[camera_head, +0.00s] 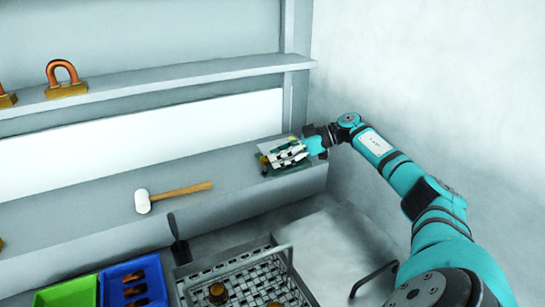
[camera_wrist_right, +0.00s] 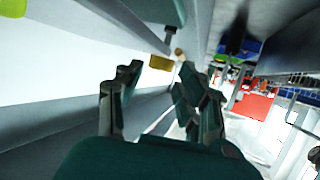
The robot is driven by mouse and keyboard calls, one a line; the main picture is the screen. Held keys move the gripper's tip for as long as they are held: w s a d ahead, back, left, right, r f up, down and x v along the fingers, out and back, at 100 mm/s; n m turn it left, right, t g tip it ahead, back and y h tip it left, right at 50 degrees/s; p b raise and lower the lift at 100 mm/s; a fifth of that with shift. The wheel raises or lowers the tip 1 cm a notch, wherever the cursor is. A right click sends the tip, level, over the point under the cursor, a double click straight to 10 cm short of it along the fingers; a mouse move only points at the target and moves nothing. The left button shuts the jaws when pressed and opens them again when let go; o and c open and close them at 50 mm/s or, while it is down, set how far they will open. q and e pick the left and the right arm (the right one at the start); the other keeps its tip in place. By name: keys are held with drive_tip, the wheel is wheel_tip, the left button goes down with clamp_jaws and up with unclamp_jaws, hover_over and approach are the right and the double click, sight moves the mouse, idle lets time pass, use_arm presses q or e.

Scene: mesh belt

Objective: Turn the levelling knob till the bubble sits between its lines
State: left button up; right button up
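A small levelling plate (camera_head: 292,168) lies near the right end of the long grey ledge. A small yellowish part, perhaps the knob, shows at its left edge (camera_head: 263,160). My right gripper (camera_head: 285,156) is over the plate, its fingers pointing left and hiding much of it. In the right wrist view the two fingers of my right gripper (camera_wrist_right: 158,98) stand apart with a gap between them, and nothing is seen held. The bubble and its lines cannot be made out. My left gripper is not in view.
A white-headed mallet (camera_head: 172,195) lies on the ledge to the left. Copper hooks on brass blocks (camera_head: 66,80) stand on the upper shelf. Below are a green bin (camera_head: 68,293), a blue bin (camera_head: 112,272) and a mesh basket (camera_head: 240,262). A wall rises at right.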

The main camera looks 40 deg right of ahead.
drive_tip(key=shift+v, duration=2.75)
